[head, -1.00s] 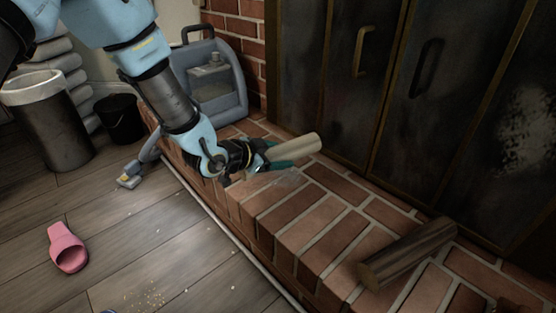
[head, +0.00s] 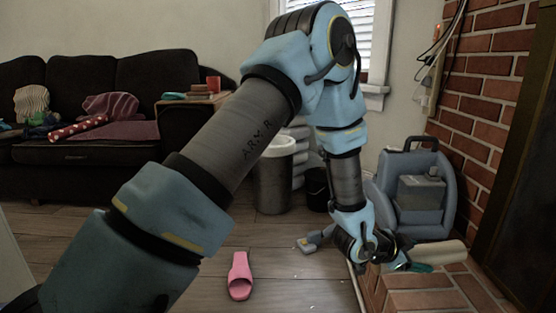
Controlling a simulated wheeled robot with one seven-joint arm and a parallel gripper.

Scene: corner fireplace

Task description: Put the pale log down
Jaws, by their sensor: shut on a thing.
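The pale log (head: 442,252) is at the lower right of the head view, a short light cylinder lying nearly level. My gripper (head: 408,262) is shut on its left part, and the log's free end points right. The log is over the brick hearth (head: 422,281), near the hearth's far end. I cannot tell whether it touches the bricks. My arm hides much of the middle of the view.
A grey-blue cleaning machine (head: 397,218) stands just behind the log, with its hose head (head: 314,241) on the floor. A brick wall (head: 492,130) rises at right. A pink slipper (head: 240,277), bin (head: 272,185) and black bucket (head: 316,192) stand left of the hearth.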

